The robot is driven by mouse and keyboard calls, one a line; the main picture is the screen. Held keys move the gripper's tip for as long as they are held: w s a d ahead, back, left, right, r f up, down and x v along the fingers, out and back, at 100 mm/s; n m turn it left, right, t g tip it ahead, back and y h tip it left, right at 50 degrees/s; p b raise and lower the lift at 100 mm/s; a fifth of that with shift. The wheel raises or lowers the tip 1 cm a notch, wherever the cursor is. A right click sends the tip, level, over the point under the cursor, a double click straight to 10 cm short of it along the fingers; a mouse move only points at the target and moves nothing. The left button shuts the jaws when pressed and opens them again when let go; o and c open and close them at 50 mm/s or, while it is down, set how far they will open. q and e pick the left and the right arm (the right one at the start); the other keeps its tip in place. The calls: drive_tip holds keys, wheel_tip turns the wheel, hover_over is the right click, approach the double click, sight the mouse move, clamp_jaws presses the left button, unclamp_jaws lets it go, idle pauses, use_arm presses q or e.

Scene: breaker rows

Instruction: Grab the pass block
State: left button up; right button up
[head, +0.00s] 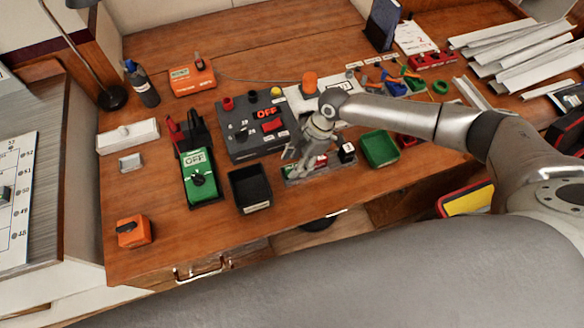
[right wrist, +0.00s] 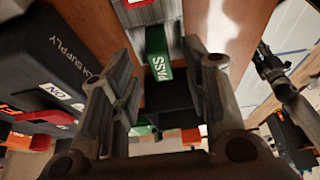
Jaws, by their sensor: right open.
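The pass block is a green block (right wrist: 157,50) with white PASS lettering. In the right wrist view it sits between the two fingers of my open right gripper, beyond their inner faces. I cannot tell whether either finger touches it. In the head view my right gripper (head: 300,162) reaches down over a narrow grey plate (head: 330,166) near the table's front edge.
A black bin (head: 251,188) stands left of the gripper, and a green bin (head: 380,148) stands right of it. A black cube (head: 347,152) is beside the gripper. The dark supply box (head: 245,143) stands behind.

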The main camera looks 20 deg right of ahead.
drive_tip(key=shift+x, duration=1)
drive_tip(key=shift+r, duration=0.1)
clamp_jaws()
